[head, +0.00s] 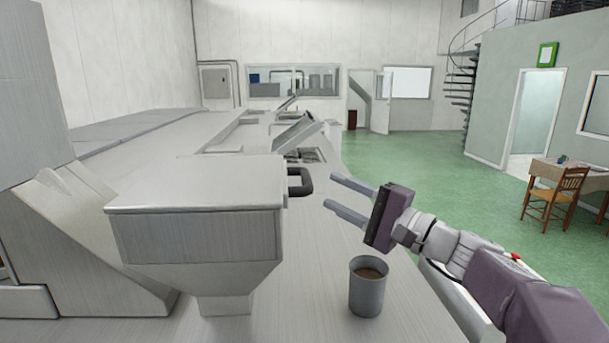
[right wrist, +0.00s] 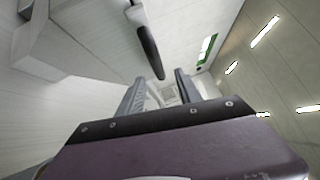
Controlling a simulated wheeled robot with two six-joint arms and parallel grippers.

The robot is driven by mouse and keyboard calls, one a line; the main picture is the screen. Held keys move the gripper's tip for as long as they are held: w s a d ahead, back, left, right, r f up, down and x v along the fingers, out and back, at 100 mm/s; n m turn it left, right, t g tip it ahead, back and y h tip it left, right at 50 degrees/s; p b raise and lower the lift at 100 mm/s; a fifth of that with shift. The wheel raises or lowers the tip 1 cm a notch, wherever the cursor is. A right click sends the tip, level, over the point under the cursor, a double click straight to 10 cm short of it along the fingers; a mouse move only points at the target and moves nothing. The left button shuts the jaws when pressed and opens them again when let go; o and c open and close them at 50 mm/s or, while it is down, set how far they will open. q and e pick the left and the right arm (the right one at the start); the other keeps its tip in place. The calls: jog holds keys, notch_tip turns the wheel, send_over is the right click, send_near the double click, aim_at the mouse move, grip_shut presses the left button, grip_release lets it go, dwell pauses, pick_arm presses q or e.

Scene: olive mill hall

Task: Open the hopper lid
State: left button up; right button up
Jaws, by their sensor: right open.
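The hopper (head: 200,235) is a grey metal box with a funnel-shaped bottom, standing on the machine top at the left centre of the head view. Its flat lid (head: 195,183) lies closed over it. A dark loop handle (head: 302,181) sticks out from the lid's right side; it also shows in the right wrist view (right wrist: 150,50), above the fingers. My right gripper (head: 342,198) is open and empty, just right of the handle and apart from it, fingers pointing left. It shows in the right wrist view (right wrist: 158,90) too. My left gripper is not in view.
A grey cup (head: 368,288) with brown contents stands on the worktop (head: 330,265), below my right gripper and right of the hopper. A tall metal housing (head: 30,110) rises at the left. The green floor (head: 430,165) at the right is open, with a table and chair (head: 556,195) farther off.

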aim_at(307, 175)
jog(key=p+x, duration=0.1)
jog(key=x, duration=0.2)
jog(key=p+x, duration=0.1)
jog(key=x, duration=0.2)
jog(key=f+p+x, duration=0.1)
jog(key=p+x, duration=0.1)
jog(key=x, duration=0.2)
jog(key=shift+s+d+r, duration=0.2)
jog(key=shift+s+d, duration=0.5)
jog(key=shift+s, duration=0.05)
jog(key=c, duration=0.8)
jog(key=shift+w+a, duration=0.2)
grip_shut()
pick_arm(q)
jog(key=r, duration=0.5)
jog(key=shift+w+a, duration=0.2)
pick_arm(e)
jog(key=shift+r, duration=0.25)
